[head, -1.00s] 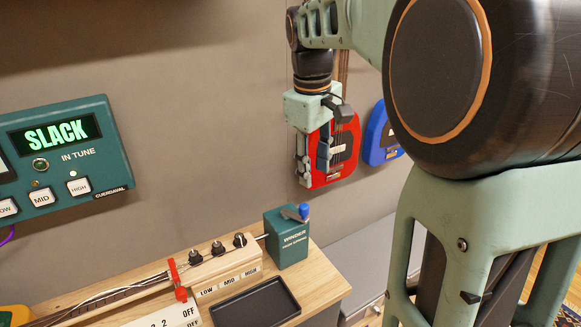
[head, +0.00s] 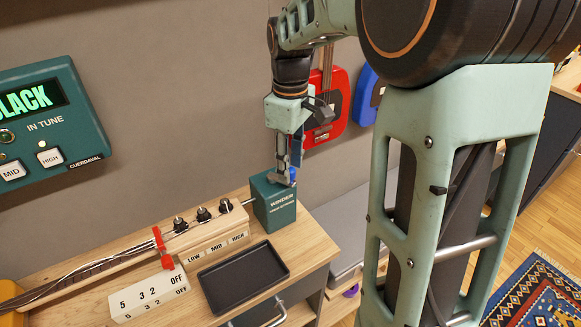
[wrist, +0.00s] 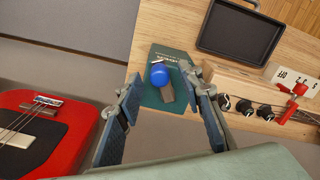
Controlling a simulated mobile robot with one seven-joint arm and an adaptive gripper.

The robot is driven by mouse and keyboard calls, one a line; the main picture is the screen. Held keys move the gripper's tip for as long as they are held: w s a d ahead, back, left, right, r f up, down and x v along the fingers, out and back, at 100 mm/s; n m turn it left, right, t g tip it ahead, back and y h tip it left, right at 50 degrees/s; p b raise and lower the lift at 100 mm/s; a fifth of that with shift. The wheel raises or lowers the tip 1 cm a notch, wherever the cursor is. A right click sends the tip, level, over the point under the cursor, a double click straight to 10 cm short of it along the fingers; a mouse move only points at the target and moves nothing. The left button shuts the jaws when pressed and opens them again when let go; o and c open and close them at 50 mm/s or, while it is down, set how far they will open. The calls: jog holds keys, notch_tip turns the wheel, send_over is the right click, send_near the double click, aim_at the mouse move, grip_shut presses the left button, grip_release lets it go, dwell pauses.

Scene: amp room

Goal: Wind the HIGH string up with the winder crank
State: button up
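The teal winder box (head: 274,208) stands at the right end of the wooden neck, on the bench. Its crank has a blue knob (head: 293,174), which shows in the wrist view (wrist: 160,74) between the fingers. My gripper (head: 285,177) points down just above the winder, fingers apart on either side of the knob; it is open (wrist: 160,88). I cannot tell whether a finger touches the knob. The black peg above the HIGH label (head: 226,206) is the one nearest the winder. The teal tuner (head: 45,120) shows part of "SLACK", with a light lit above HIGH.
A black tray (head: 243,278) lies in front of the pegs. A red clamp (head: 163,247) sits on the neck, near a white number block (head: 150,296). A red guitar (head: 330,110) and a blue one hang on the wall to the right of my gripper.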

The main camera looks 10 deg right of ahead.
jog(key=shift+f, duration=0.5)
grip_shut()
